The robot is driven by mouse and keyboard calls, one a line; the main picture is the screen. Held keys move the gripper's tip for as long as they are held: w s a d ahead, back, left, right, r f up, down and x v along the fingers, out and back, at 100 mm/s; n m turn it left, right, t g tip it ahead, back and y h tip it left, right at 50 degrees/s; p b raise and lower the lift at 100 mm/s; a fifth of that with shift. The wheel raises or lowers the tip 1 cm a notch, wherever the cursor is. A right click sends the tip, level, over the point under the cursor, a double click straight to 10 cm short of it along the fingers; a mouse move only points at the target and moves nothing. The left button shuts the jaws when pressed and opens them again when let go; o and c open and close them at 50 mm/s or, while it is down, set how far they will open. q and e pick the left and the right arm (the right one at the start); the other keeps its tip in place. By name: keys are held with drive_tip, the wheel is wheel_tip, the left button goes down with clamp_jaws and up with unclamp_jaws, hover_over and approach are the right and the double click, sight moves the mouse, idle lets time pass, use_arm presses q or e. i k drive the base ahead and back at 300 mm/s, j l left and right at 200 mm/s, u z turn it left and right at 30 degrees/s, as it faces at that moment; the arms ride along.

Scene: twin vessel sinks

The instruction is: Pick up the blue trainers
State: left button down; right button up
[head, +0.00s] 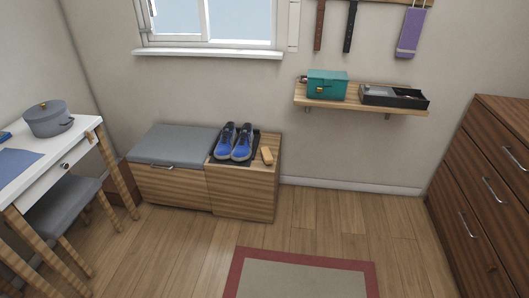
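The blue trainers (234,143) stand side by side on a dark mat on top of the right part of a low wooden bench (242,193), below the window. They have pale soles and their toes point toward me. Neither of my grippers is in the head view, so their state does not show.
A tan block-like item (267,155) lies right of the trainers. A grey cushion (174,145) covers the bench's left part. A desk (60,150) with a stool (68,205) stands left, a dresser (490,180) right. A red-bordered rug (300,278) lies on open floor.

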sight(224, 150)
drive_tip(key=i+j+u, duration=0.2)
drive_tip(key=i, duration=0.2)
drive_tip(key=i+z, duration=0.15)
drive_tip(key=z, duration=0.3)
drive_tip(key=i+z, duration=0.1)
drive_tip(key=z, duration=0.35)
drive_tip(key=j, duration=0.1)
